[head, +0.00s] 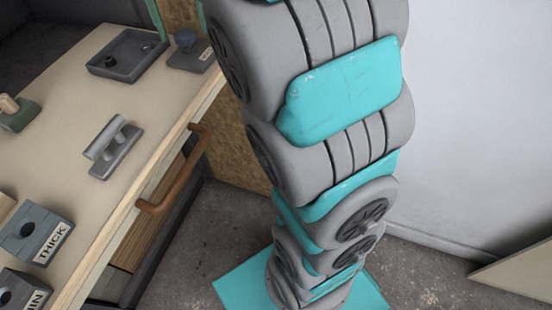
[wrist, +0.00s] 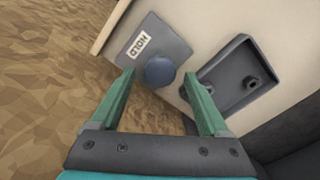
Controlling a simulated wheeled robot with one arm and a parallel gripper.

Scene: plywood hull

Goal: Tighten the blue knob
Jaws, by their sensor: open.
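The blue knob (wrist: 160,71) is round and dark blue. It sits on a grey plate (wrist: 172,42) with a white label, at the edge of the worktop. In the head view the knob (head: 185,39) and its plate (head: 192,57) are at the top, near the worktop's far right corner. My gripper (wrist: 159,77) is open, with its two green fingers on either side of the knob in the wrist view. No contact shows, and the remaining distance to the knob cannot be told.
A dark tray (head: 110,71) with a small nut-like part lies beside the plate. A grey clevis-like bracket (head: 113,150), a block labelled THICK (head: 35,228) and a green block (head: 20,120) are on the worktop (head: 75,110). A brown handle (head: 185,172) sticks out from its front.

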